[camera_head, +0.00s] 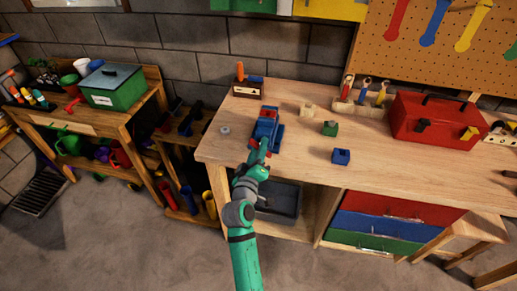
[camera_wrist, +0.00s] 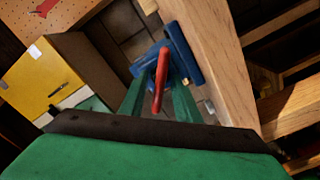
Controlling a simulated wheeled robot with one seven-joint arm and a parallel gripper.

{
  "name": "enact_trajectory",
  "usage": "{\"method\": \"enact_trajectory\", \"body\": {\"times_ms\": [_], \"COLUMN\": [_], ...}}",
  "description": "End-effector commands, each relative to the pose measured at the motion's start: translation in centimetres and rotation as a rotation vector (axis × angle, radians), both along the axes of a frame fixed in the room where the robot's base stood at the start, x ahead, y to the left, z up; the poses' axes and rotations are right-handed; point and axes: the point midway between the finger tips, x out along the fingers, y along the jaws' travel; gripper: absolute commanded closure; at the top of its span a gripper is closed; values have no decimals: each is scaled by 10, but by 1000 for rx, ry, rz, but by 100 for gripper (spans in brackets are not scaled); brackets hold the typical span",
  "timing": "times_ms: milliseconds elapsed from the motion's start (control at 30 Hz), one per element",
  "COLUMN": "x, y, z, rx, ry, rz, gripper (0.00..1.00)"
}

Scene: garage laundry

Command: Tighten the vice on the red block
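The blue vice (camera_head: 266,130) stands on the workbench near its front left edge. A small red patch (camera_head: 269,112) shows at its far end; it may be the red block, but it is too small to be sure. In the wrist view the blue vice (camera_wrist: 184,52) fills the middle, with a red bar (camera_wrist: 159,80), apparently its handle, in front of it. My gripper (camera_head: 262,149) is at the near end of the vice. In the wrist view my gripper's green fingers (camera_wrist: 160,98) stand either side of the red bar, with gaps visible. The block is not seen there.
On the workbench (camera_head: 220,150) are a grey ring (camera_head: 225,130), a blue block (camera_head: 341,156), a green block (camera_head: 330,128), a pale block (camera_head: 307,109) and a red toolbox (camera_head: 425,118). A wooden caddy (camera_head: 248,88) stands behind the vice. Bare bench top lies right of it.

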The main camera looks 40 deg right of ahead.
Motion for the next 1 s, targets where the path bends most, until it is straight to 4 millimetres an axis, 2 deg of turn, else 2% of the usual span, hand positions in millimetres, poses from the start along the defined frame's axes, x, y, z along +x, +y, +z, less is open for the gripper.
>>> {"method": "enact_trajectory", "body": {"times_ms": [67, 133, 200, 233, 900, 933, 1000], "x": [0, -1, -1, -1, -2, -2, -2], "y": [0, -1, -1, -1, -3, -3, -3], "z": [0, 0, 0, 0, 0, 0, 0], "rx": [0, 0, 0, 0, 86, 86, 86], "ry": [0, 0, 0, 0, -98, -98, -98], "rz": [-1, -1, -2, -2, -5, -5, -5], "gripper": [70, 82, 99, 100, 100, 81, 70]}}
